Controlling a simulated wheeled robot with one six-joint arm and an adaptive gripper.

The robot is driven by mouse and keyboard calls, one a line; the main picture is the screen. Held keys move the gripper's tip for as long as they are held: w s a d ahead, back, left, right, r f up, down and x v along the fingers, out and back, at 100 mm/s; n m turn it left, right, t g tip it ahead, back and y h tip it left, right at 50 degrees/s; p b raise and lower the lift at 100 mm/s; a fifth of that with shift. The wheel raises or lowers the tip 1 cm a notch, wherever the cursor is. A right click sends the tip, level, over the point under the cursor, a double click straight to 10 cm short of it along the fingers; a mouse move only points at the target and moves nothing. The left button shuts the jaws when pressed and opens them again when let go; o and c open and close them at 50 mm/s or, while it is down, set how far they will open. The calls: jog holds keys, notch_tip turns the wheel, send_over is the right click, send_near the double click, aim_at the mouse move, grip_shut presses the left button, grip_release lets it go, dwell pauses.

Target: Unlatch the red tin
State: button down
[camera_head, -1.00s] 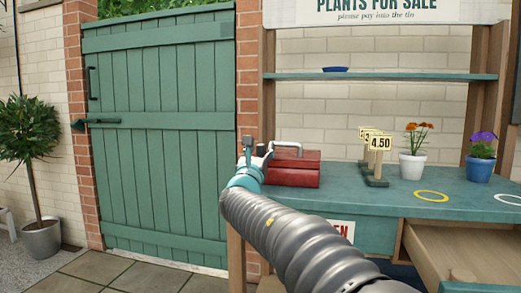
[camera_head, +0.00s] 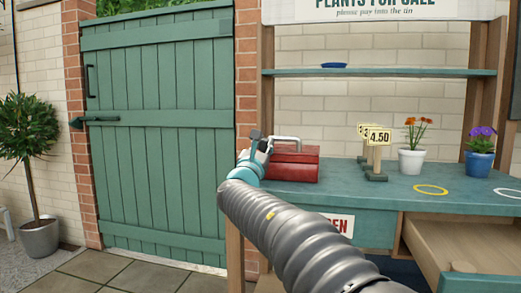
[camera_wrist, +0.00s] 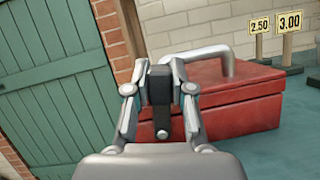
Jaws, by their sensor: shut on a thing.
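The red tin (camera_head: 297,168) stands at the left end of the teal bench, its lid down and a grey bar handle (camera_head: 287,140) on top. It also fills the middle right of the wrist view (camera_wrist: 238,105). My gripper (camera_head: 257,143) is at the tin's left end. In the wrist view my gripper (camera_wrist: 160,82) is shut on a small dark latch piece (camera_wrist: 161,88) between its fingertips, in front of the tin's near face. A dark tab with a round end hangs below it. The fingers hide where the latch meets the tin.
The teal bench (camera_head: 350,190) carries price signs (camera_head: 377,140), a white pot (camera_head: 411,161), a blue pot (camera_head: 479,163) and a yellow ring (camera_head: 431,190) right of the tin. An open drawer (camera_head: 470,250) juts out at lower right. A green gate (camera_head: 160,140) stands left.

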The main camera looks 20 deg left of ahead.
jog(key=shift+w+d+f+m+h+b, duration=0.15)
jog(key=shift+d+m+h+b, duration=0.25)
jog(key=shift+m, duration=0.5)
jog(key=shift+d+f+m+h+b, duration=0.15)
jog(key=shift+d+m+h+b, duration=0.3)
jog(key=shift+m, duration=0.45)
jog(key=shift+w+d+f+m+h+b, duration=0.15)
jog(key=shift+d+m+h+b, duration=0.15)
jog(key=shift+m+h, duration=0.45)
jog(key=shift+s+m, duration=0.1)
jog(key=shift+m, duration=0.15)
jog(key=c, duration=1)
grip_release()
jog(key=v, duration=1.2)
jog(key=shift+r, duration=0.15)
